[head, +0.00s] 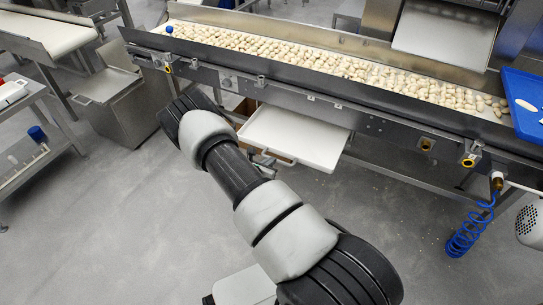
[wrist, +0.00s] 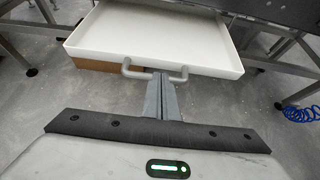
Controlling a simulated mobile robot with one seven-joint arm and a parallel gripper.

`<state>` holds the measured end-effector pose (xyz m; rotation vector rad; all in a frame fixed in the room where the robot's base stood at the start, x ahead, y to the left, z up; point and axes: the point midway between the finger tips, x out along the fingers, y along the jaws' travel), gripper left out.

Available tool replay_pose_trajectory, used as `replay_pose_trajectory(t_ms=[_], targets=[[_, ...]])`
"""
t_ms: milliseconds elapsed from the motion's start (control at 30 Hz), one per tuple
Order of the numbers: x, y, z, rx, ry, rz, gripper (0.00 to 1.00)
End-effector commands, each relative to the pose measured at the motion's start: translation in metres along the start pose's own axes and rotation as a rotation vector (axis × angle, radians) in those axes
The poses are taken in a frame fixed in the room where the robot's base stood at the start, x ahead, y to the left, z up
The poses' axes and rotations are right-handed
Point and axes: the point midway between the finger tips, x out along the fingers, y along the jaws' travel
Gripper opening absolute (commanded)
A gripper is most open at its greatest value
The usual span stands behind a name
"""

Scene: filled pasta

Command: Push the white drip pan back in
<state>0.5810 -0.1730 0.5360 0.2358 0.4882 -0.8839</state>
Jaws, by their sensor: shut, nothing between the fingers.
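The white drip pan (head: 296,136) is a shallow tray sticking out from under the conveyor in the head view. In the wrist view the drip pan (wrist: 150,34) fills the upper part, with its grey handle (wrist: 178,77) on the front wall. My gripper (wrist: 160,75) is shut and empty, with its fingertips at the middle of the handle; I cannot tell whether they touch it. In the head view my gripper (head: 263,160) is partly hidden behind my arm, near the pan's front edge.
The conveyor (head: 330,70) carries filled pasta above the pan. A cardboard box (wrist: 92,65) stands under the pan. A coiled blue hose (head: 465,235) hangs at the right. A steel cabinet (head: 110,105) and a side table (head: 40,150) stand left. The floor in front is clear.

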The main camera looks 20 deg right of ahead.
Motion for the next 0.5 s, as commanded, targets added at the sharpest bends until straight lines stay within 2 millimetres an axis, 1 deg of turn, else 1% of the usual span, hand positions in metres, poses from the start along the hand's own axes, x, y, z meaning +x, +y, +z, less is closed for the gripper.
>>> replay_pose_trajectory(t_ms=[167, 300, 500], targets=[[0.028, -0.001, -0.002, 0.002, -0.001, -0.002, 0.00], [0.054, -0.002, -0.002, 0.002, -0.001, -0.003, 0.00], [0.084, -0.002, -0.001, 0.002, -0.002, -0.003, 0.00]])
